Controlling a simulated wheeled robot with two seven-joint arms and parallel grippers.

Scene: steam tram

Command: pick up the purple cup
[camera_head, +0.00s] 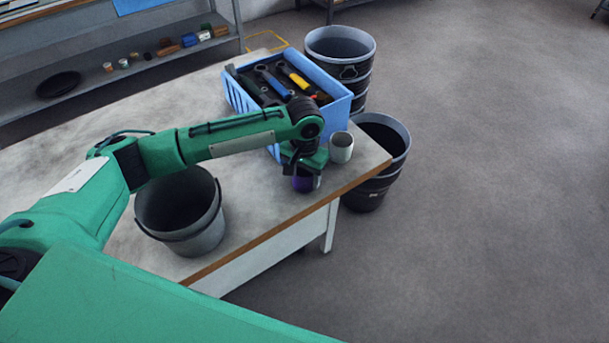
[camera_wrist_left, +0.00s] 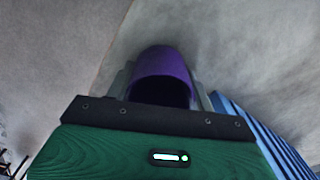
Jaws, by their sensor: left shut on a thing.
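The purple cup (camera_head: 304,184) is at the right end of the table, partly hidden under my left gripper (camera_head: 304,171). In the left wrist view the purple cup (camera_wrist_left: 162,70) sits between the two fingers of my left gripper (camera_wrist_left: 162,88), which are shut on it. Its dark opening faces the wrist. I cannot tell whether the cup touches the tabletop. My right gripper is not in view.
A grey bucket (camera_head: 205,232) stands on the table (camera_head: 262,215) to the left. Dark bins (camera_head: 380,170) stand on the floor beyond the table's right edge.

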